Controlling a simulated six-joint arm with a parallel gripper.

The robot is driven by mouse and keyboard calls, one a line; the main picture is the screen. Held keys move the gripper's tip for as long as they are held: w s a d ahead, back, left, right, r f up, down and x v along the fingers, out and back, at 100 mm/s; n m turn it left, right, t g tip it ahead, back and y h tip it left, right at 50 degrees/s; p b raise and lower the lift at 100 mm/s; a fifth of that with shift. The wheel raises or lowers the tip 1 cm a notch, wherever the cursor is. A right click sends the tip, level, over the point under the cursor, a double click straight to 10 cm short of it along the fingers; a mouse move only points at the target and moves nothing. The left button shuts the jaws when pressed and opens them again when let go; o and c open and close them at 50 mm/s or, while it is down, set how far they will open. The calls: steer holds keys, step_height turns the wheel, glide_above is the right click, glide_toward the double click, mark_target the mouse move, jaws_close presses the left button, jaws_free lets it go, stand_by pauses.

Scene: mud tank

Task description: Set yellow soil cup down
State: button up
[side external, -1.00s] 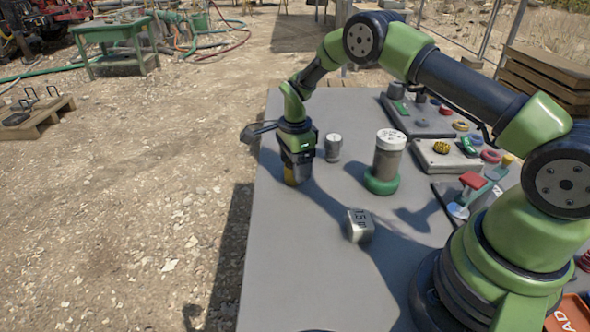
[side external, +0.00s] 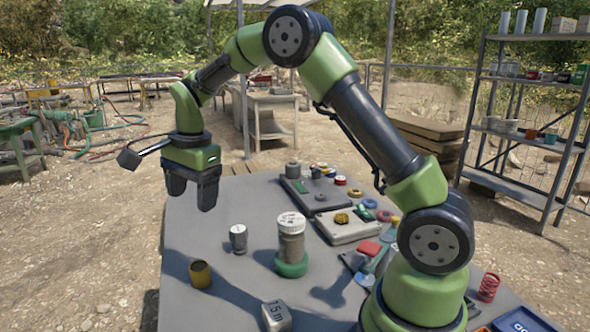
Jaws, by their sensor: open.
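The yellow soil cup (side external: 200,274) stands upright on the grey table (side external: 225,297), near its left edge. My gripper (side external: 191,200) is open and empty, raised well above the table. It is apart from the cup, with clear air between them in the picture. The cup's rim and dark inside show; its far side is hidden.
A small grey metal cylinder (side external: 238,239) stands right of the cup. A white-capped jar (side external: 291,238) sits in a green ring (side external: 291,265) beside it. A silver block (side external: 275,315) lies at the front. Trays of small parts (side external: 345,226) fill the table's back right.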

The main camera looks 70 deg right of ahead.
steer(key=s+a+r+n+t, duration=0.2)
steer(key=s+r+n, duration=0.25)
steer(key=r, duration=0.25)
steer(key=s+a+r+n+t, duration=0.1)
steer(key=s+n+t, duration=0.1)
steer(key=s+n, duration=0.3)
steer(key=s+a+r+n+t+y, duration=0.1)
steer(key=s+n, duration=0.4)
steer(key=s, duration=0.9)
steer(key=shift+s+a+r+t+y, duration=0.2)
steer(key=shift+a+r+t+y, duration=0.15)
steer(key=shift+a+r, duration=0.45)
